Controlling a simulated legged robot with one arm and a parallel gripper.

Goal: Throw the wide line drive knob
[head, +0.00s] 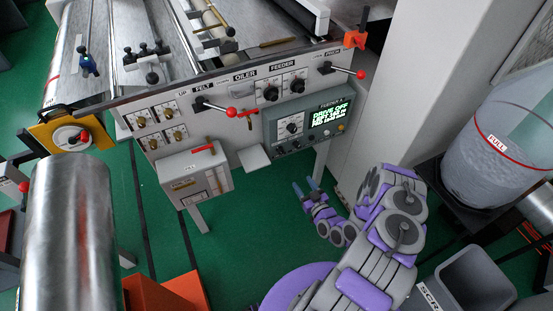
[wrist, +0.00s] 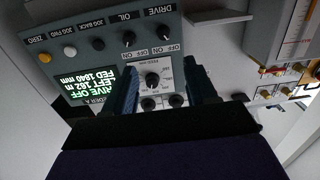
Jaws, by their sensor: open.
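The grey-green control panel (head: 328,117) is on the front of the machine. In the wrist view it appears upside down, with a black knob labelled DRIVE (wrist: 164,32) beside one labelled OIL (wrist: 129,38). OFF and ON marks are by these knobs. The panel's lit screen (wrist: 92,80) reads DRIVE OFF. My gripper (head: 305,186) is open and empty, below and apart from the panel. In the wrist view its two fingers (wrist: 160,66) frame a white plate with a black dial (wrist: 152,80); the DRIVE knob shows beyond the tips. I cannot read "wide line" anywhere.
Red-ended levers (head: 231,112) and black feeder knobs (head: 270,93) are on the machine front left of and above the panel. A clear bin (head: 500,150) is at right. Green floor (head: 255,225) lies open below.

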